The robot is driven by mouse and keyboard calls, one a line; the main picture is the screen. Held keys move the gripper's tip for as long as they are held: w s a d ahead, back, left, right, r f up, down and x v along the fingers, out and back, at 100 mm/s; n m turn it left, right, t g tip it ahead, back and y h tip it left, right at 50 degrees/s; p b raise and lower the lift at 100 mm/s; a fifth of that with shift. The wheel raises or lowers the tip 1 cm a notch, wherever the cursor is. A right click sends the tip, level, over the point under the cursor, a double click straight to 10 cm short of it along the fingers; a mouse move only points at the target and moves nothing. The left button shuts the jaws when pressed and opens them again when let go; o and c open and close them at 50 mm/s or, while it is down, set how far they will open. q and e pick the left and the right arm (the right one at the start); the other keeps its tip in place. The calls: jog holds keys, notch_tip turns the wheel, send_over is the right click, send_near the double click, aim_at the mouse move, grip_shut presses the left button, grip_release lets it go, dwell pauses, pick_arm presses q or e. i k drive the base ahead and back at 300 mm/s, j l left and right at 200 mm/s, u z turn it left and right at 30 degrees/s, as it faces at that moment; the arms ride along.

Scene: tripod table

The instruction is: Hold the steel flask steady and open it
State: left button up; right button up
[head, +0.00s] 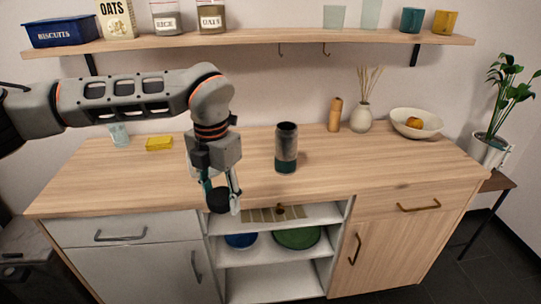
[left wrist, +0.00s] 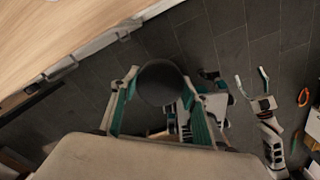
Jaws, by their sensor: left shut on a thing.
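The steel flask (head: 287,148) stands upright on the wooden counter. It has a grey metal body, a teal band at the bottom and a dark top with no cap visible on it. My left gripper (head: 222,196) is shut on a round black cap (head: 218,201), in front of the counter's edge and apart from the flask. The cap also shows between the fingers in the left wrist view (left wrist: 163,82). My right gripper (left wrist: 253,88) shows only in the left wrist view, with its fingers spread and nothing between them, above the dark floor.
A yellow sponge-like block (head: 159,143) and a glass (head: 119,136) stand at the counter's left. A wooden bottle (head: 335,114), a reed vase (head: 361,118) and a bowl (head: 415,128) stand behind right. A wall shelf (head: 250,41) hangs above. The counter around the flask is clear.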

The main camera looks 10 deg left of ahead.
aim_at(286, 134)
jog(key=i, duration=1)
